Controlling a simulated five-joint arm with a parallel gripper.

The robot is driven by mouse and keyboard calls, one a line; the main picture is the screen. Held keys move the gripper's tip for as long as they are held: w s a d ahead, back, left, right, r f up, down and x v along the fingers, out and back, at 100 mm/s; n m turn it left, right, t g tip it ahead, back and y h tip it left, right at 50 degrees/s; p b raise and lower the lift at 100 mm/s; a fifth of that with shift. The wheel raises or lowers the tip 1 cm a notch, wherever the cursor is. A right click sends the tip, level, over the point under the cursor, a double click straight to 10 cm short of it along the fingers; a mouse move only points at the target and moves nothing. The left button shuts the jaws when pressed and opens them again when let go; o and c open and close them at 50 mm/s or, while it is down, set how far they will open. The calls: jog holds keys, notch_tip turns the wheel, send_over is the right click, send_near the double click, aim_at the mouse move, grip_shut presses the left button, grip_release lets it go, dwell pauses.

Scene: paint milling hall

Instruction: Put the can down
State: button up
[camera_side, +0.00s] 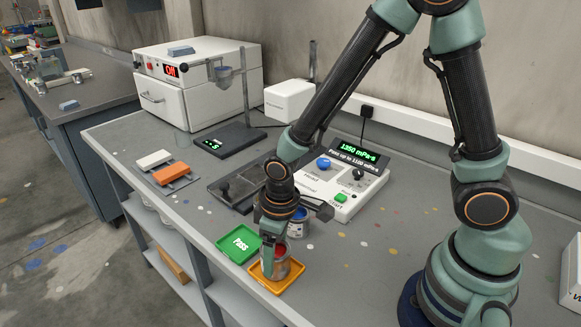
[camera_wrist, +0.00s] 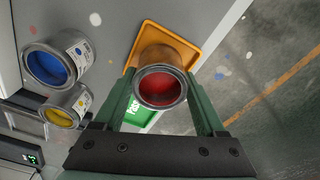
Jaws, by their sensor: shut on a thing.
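The can (camera_side: 283,268) is metal and open, with red paint inside; it also shows in the wrist view (camera_wrist: 160,88). My gripper (camera_side: 274,252) is shut on it, with a green finger on either side in the wrist view. The can is upright or nearly so, over the orange tray (camera_side: 275,287). I cannot tell whether its bottom touches the tray. The green tray (camera_side: 238,244), marked "Pass", lies beside the orange one.
A can of blue paint (camera_wrist: 55,62) and a can of yellow paint (camera_wrist: 66,108) stand close by. A white oven (camera_side: 197,80), a black scale (camera_side: 228,139) and blocks (camera_side: 169,174) stand farther back. The bench's front edge is near the orange tray. Bench right of the tray is clear.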

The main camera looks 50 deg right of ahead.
jog(key=shift+f, duration=0.25)
jog(key=shift+f, duration=0.1)
jog(key=o, duration=1.5)
notch_tip(320, 180, up, 12)
jog(key=s+d+r+m+t, duration=0.1)
jog(key=d+r, duration=0.2)
jog(key=d, duration=0.1)
jog(key=s+d+r+m+t, duration=0.1)
jog(key=d+r+m+t, duration=0.1)
jog(key=d+r, duration=0.2)
jog(key=s+d+r+m+t, duration=0.1)
jog(key=d+r, duration=0.2)
jog(key=d, duration=0.1)
jog(key=shift+r+m+t, duration=0.25)
jog(key=shift+m+t, duration=0.05)
jog(key=shift+a, duration=0.1)
